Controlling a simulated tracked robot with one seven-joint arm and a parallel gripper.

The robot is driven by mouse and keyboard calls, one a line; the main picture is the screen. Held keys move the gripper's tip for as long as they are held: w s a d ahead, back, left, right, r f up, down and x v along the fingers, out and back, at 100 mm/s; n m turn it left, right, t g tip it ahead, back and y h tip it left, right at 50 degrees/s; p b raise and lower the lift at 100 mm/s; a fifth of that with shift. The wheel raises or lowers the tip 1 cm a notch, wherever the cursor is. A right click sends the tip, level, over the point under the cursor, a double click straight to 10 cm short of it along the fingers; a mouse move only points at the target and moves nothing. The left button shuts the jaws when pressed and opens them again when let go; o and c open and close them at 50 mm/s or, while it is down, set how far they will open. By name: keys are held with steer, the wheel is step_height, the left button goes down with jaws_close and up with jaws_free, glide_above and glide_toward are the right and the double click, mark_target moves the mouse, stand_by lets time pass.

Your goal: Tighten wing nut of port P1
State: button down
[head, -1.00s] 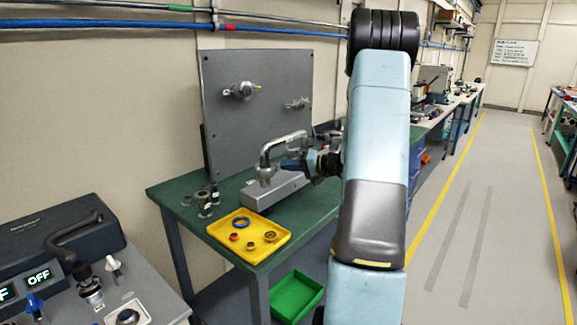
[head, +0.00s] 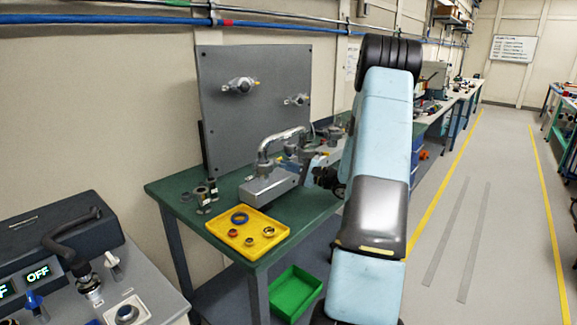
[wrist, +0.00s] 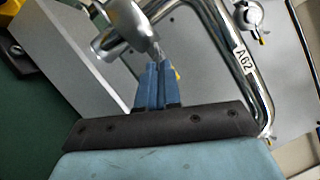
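A bent metal pipe (head: 283,136) rises from a grey box (head: 268,187) on the green bench. In the wrist view the pipe (wrist: 215,45) carries an "A62" label and ends beside a rounded metal fitting (wrist: 125,28). My gripper (wrist: 158,65) shows there as two blue fingers close together. A small metal piece, perhaps the wing nut, shows right at their tips. I cannot tell whether it is between them. In the head view my arm's end is beside the box, with the fingers not clear. No P1 label is readable.
A grey upright panel (head: 255,120) carries two fittings. A yellow tray (head: 240,247) holds several rings. Small metal parts (head: 204,196) stand left of the box. A green bin (head: 295,292) is below the bench. A control console (head: 60,250) is at left; the aisle at right is clear.

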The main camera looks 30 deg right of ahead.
steer(key=shift+d+f+m, duration=0.1)
steer(key=shift+f+m, duration=0.15)
steer(key=shift+m, duration=0.55)
steer(key=shift+m+t, duration=0.3)
steer(key=c, duration=1.6)
jaws_free()
steer(key=v, duration=1.3)
steer(key=shift+s+d+f, duration=0.15)
steer(key=shift+s, duration=0.2)
